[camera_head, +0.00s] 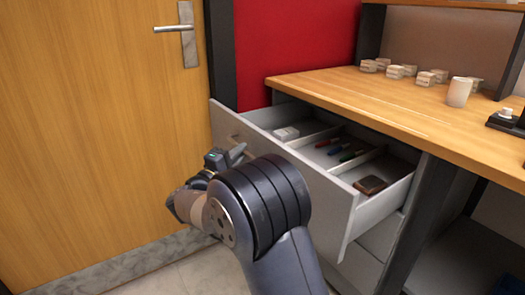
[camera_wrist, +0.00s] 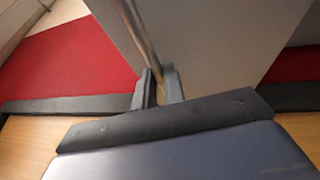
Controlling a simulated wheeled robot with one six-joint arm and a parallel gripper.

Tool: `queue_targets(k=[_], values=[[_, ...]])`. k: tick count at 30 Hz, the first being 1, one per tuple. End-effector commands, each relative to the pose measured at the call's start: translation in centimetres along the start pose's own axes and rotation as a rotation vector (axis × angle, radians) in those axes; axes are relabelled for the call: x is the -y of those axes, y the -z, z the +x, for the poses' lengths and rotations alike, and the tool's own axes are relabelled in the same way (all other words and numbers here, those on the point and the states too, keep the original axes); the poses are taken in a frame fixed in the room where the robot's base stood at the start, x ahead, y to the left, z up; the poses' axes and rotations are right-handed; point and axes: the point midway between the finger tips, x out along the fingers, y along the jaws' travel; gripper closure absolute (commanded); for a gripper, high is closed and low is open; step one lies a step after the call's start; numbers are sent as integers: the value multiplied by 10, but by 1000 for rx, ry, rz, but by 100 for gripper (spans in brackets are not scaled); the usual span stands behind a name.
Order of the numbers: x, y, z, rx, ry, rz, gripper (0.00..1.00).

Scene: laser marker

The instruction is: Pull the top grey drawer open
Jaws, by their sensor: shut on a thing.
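The top grey drawer (camera_head: 318,190) stands well out from under the wooden desk in the head view, its inside in plain sight. Its front panel also shows in the wrist view (camera_wrist: 220,35). My gripper (camera_head: 232,155) is at the drawer's front, partly hidden by my arm. In the wrist view my gripper (camera_wrist: 158,88) has its two fingers closed around the metal bar handle (camera_wrist: 140,38) of the drawer.
The drawer holds pens (camera_head: 345,152), a brown wallet-like item (camera_head: 370,185) and a small white object (camera_head: 286,133). The wooden desk (camera_head: 400,105) carries several small white blocks and a white cup (camera_head: 458,92). A wooden door (camera_head: 90,130) stands close on the left.

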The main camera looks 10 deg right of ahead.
Motion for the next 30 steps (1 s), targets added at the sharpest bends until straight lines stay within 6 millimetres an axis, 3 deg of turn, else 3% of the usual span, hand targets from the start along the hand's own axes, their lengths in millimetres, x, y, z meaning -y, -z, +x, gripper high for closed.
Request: queue_targets(k=[6,12,28,29,30], values=[[-6,17,-39,-3,2,-1,100],[-10,24,-58,-1,1,-2,100],[-12,27,-64,1,2,-2,100],[-12,27,-64,1,2,-2,87],[-12,27,-64,1,2,-2,84]])
